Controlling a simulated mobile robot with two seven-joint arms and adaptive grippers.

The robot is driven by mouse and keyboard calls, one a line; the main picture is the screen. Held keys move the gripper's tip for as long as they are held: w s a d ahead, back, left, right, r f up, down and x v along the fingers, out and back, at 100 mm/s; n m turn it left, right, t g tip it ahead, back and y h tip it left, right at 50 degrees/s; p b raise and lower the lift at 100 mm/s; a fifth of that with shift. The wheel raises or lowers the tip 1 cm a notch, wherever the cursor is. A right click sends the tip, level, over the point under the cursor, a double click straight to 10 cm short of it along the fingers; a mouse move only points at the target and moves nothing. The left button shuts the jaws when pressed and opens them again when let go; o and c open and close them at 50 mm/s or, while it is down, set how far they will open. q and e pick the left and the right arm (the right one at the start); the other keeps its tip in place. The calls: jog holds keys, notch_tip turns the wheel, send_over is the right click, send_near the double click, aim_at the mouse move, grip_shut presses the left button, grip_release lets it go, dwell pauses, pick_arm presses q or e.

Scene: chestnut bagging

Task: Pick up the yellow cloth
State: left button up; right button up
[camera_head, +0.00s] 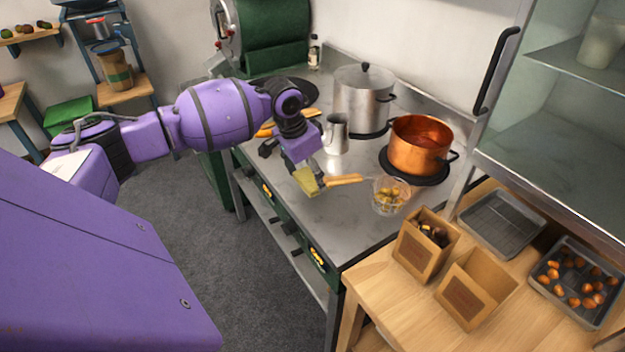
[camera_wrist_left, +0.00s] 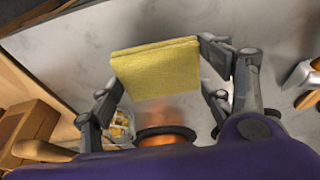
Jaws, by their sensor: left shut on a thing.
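My left gripper (camera_head: 313,183) is over the front part of the grey stove top, shut on the folded yellow cloth (camera_head: 305,181). In the left wrist view the cloth (camera_wrist_left: 156,68) is a flat folded square between the two fingers (camera_wrist_left: 165,75). In the head view the gripper partly hides it. I cannot tell whether the cloth touches the surface beneath. My right gripper is not in view.
Right of the cloth are a wooden handle (camera_head: 345,180) and a glass bowl (camera_head: 390,194) with yellowish pieces. Behind stand a metal jug (camera_head: 336,134), a steel pot (camera_head: 364,98) and a copper pot (camera_head: 419,145). Cardboard boxes (camera_head: 476,290) stand on the wooden table at right.

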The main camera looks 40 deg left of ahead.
pick_arm(q)
jog(key=s+r+p, duration=0.2)
jog(key=s+r, duration=0.6)
jog(key=s, duration=0.5)
jog(key=shift+r, duration=0.35)
